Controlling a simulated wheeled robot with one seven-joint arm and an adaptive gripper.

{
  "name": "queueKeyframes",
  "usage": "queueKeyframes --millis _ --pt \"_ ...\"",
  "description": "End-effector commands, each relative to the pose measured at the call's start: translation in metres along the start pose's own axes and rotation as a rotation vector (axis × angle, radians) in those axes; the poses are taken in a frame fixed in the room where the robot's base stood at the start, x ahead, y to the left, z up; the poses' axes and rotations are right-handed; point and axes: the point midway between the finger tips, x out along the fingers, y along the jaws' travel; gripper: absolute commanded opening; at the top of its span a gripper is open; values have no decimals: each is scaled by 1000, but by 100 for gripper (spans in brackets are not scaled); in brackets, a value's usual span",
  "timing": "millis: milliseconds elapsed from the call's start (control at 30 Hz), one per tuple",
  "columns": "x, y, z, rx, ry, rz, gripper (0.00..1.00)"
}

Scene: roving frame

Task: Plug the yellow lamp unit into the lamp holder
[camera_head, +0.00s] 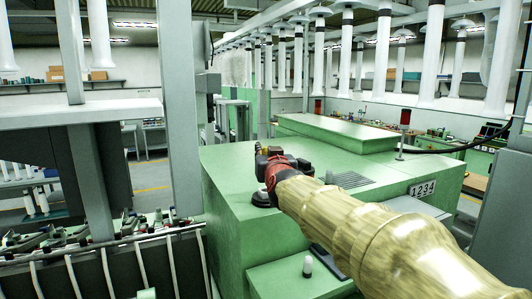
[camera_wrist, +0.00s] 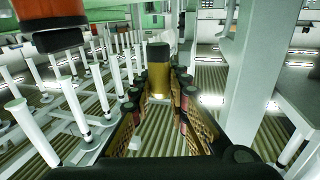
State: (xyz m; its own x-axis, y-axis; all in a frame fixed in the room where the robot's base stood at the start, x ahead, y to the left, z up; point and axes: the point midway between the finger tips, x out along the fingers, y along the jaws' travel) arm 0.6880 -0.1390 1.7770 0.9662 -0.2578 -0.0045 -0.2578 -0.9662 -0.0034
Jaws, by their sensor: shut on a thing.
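In the wrist view, a yellow cylinder with a dark end, the lamp unit (camera_wrist: 158,82), sits between the two fingers of my gripper (camera_wrist: 158,98). My gripper is shut on it. In the head view, my gripper (camera_head: 268,152) is small and dark above the green machine's top, partly hidden by my arm, and the lamp unit is hard to make out there. A dark round base (camera_head: 262,198) stands on the machine top just below my wrist; I cannot tell whether it is the lamp holder. A red-orange cylinder with a black end (camera_wrist: 52,18) is close at the wrist view's upper left.
The green machine (camera_head: 235,230) has a raised block (camera_head: 335,130) behind and a number plate (camera_head: 423,189) at right. A small white-topped knob (camera_head: 307,265) stands at its lower front. Grey posts (camera_head: 178,110) rise at left. White rods (camera_wrist: 30,130) fill the wrist view's left side.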

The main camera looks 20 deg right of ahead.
Motion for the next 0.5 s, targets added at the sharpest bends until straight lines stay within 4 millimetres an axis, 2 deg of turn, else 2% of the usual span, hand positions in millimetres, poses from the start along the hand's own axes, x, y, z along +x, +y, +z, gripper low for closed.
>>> queueKeyframes --millis 200,500 --pt "0 0 -1 0 1 1 0" --pt "0 0 18 0 1 1 0"
